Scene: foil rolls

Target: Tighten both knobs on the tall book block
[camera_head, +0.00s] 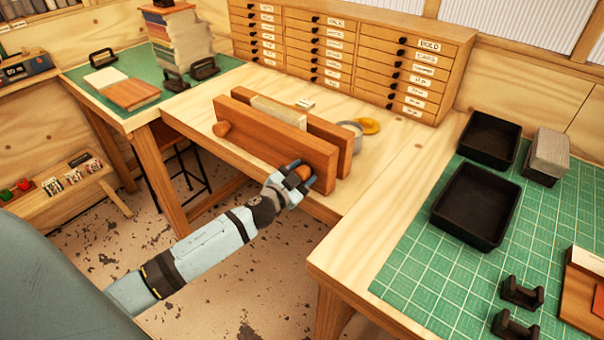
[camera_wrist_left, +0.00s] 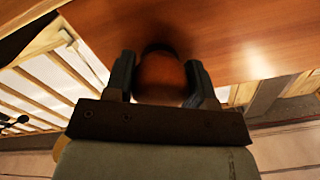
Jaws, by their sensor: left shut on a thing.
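The wooden press (camera_head: 275,143), two upright reddish boards with a pale book block (camera_head: 279,111) clamped between them, stands on the middle workbench. One round wooden knob (camera_head: 222,129) sticks out of its front board at the left end and is free. My left gripper (camera_head: 304,175) is at the right end of the front board, shut on the other knob (camera_head: 302,172). The left wrist view shows this brown knob (camera_wrist_left: 161,77) between the two dark fingers, close against the board. My right gripper is in neither view.
A grey round tin (camera_head: 351,130) and a yellow ring (camera_head: 370,126) sit behind the press, before a drawer cabinet (camera_head: 349,60). Black trays (camera_head: 470,207) and dark brackets lie on the green mat at right. Boards (camera_head: 131,94) and a book stack (camera_head: 181,42) are at left.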

